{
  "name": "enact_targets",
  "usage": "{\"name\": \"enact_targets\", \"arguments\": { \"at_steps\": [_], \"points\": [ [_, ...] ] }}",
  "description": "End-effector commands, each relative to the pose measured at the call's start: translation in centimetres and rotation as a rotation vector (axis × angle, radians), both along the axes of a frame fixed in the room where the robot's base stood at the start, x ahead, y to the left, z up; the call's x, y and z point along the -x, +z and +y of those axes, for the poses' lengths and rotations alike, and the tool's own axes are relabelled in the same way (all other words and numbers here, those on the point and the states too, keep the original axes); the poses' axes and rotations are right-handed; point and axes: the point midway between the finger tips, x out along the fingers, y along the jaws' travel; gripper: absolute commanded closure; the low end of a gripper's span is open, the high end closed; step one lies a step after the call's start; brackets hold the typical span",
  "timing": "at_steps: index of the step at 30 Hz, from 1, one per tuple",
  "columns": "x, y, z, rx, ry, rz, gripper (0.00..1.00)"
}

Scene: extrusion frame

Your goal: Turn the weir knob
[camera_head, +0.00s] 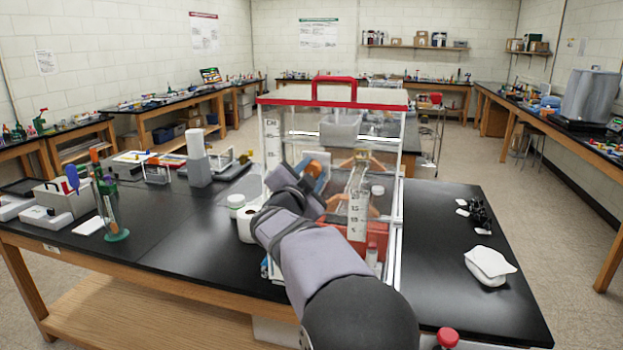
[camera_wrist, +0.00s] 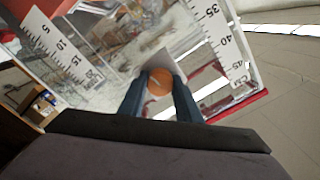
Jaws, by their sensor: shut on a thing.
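A clear-walled tank (camera_head: 333,97) with a red top rim, a red handle and printed scales stands on the black bench. My gripper (camera_head: 318,163) is at the tank's upper middle, its blue fingers partly hidden by my own wrist. In the wrist view, my gripper (camera_wrist: 159,77) is shut on a round orange knob (camera_wrist: 159,84), one finger on each side. A white plate shows right behind the knob. Part of the knob is hidden between the fingers.
White-capped jars (camera_head: 236,200) stand left of the tank. A reddish-orange block (camera_head: 376,240) sits low at the tank's right. The bench's left front is largely clear.

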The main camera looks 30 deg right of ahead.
Motion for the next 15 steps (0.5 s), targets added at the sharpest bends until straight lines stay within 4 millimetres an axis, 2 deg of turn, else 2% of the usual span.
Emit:
{"name": "enact_targets", "arguments": {
  "at_steps": [15],
  "points": [
    [0.01,-0.02,-0.01,-0.060,-0.001,-0.059,0.92]
  ]
}}
